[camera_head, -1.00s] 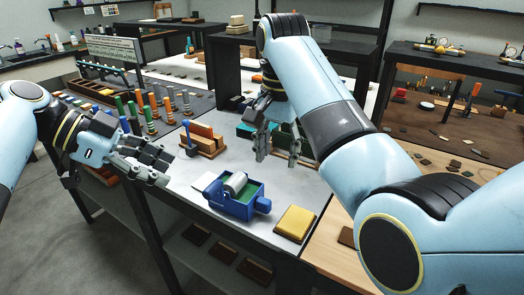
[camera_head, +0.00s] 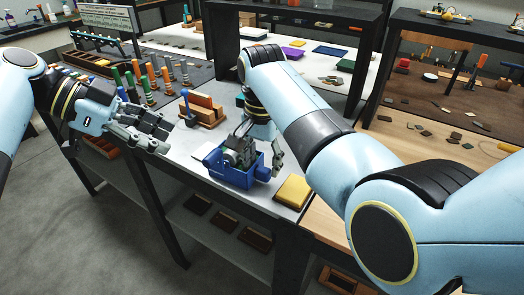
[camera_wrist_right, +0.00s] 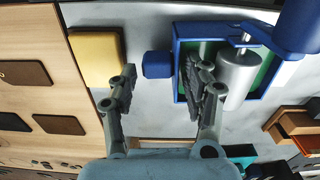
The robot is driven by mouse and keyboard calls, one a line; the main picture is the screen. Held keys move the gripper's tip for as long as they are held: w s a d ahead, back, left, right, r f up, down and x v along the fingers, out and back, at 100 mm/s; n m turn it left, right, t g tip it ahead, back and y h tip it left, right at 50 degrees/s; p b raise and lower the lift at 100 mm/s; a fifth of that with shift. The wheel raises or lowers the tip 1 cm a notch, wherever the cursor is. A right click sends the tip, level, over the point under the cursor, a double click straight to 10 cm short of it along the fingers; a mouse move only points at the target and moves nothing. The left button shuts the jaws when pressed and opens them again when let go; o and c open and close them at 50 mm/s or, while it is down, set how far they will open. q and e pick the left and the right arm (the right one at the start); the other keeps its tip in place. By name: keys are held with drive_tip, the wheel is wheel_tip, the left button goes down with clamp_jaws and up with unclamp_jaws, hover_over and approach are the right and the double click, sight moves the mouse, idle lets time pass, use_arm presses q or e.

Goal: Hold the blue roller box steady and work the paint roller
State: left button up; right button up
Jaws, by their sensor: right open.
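The blue roller box (camera_head: 232,180) stands on the grey bench top. In the right wrist view, the box (camera_wrist_right: 179,62) has a green inside, a grey paint roller (camera_wrist_right: 238,80) and a blue knob (camera_wrist_right: 157,65) at its side. My right gripper (camera_head: 255,158) is low over the box, partly hiding the roller. It is open: in the wrist view its fingers (camera_wrist_right: 160,90) lie either side of the knob, one overlapping the box wall. Whether they touch is unclear. My left gripper (camera_head: 148,142) is open and empty, left of the box and apart from it.
A yellow block (camera_head: 293,191) lies right of the box near the bench edge. Behind the box is a wooden holder with orange blocks (camera_head: 204,108). A rack of several coloured handles (camera_head: 140,80) stands at the back left.

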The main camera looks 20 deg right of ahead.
drive_tip(key=shift+c, duration=0.3)
clamp_jaws()
idle(0.4)
idle(0.4)
idle(0.5)
drive_tip(key=shift+f, duration=0.1)
idle(0.8)
